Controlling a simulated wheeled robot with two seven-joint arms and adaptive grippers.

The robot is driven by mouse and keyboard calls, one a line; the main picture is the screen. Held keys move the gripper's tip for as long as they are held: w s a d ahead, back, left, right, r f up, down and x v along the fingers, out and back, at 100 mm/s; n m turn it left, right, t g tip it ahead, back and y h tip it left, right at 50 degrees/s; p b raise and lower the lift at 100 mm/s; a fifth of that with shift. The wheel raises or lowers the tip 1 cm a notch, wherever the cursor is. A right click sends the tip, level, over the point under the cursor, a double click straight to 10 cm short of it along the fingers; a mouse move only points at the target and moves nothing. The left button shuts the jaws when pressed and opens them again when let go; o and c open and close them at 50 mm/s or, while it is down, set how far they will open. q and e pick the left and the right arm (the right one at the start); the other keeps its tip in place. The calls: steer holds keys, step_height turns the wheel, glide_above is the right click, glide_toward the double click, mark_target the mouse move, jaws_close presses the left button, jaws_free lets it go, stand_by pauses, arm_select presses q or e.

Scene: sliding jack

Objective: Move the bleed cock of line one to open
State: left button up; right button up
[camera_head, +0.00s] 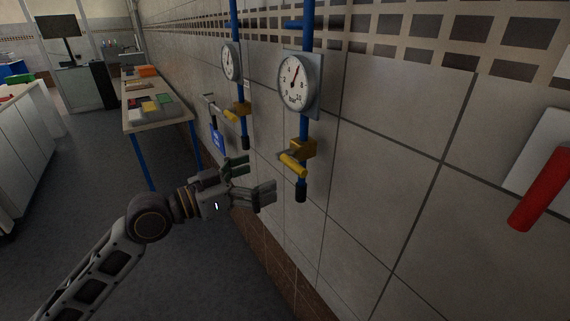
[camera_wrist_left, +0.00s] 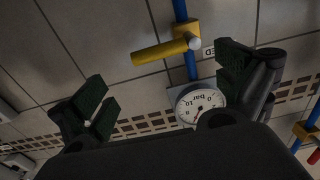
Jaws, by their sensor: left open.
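Two blue vertical pipes on the tiled wall each carry a round gauge and a cock with a yellow handle. In the head view the nearer cock's handle (camera_head: 293,164) sticks out across its pipe, under the nearer gauge (camera_head: 296,82). The farther cock (camera_head: 236,114) sits under the farther gauge (camera_head: 230,62). No line number is readable. My left gripper (camera_head: 256,178) is open and empty, left of and a little below the nearer cock, apart from it. In the left wrist view a yellow handle (camera_wrist_left: 160,51) lies crosswise to its pipe, beyond the spread fingers. My right gripper is not in view.
A red handle (camera_head: 538,190) on a pale plate sticks out from the wall at the right. A blue tag (camera_head: 217,140) hangs by the farther pipe. A table (camera_head: 150,122) with trays stands along the wall behind.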

mark_target(289, 164)
arm_select(q)
steer(key=shift+p+x, duration=0.4)
steer(key=shift+x, duration=0.9)
steer(key=shift+w+d, duration=0.4)
steer(key=shift+d, duration=0.15)
steer(key=shift+p+x, duration=0.65)
steer(key=shift+x, duration=0.95)
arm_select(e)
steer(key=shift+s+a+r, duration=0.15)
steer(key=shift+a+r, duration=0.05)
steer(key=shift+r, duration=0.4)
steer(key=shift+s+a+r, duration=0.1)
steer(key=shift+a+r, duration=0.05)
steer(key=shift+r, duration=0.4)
arm_select(q)
steer(key=c, duration=0.4)
steer(key=shift+s+a, duration=0.25)
steer(key=shift+a, duration=0.1)
steer(key=c, duration=0.9)
steer(key=shift+s+a+r, duration=0.2)
steer(key=shift+r, duration=0.05)
jaws_close()
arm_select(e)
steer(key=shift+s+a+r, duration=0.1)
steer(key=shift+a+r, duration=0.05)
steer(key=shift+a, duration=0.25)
arm_select(q)
steer(key=shift+d, duration=0.1)
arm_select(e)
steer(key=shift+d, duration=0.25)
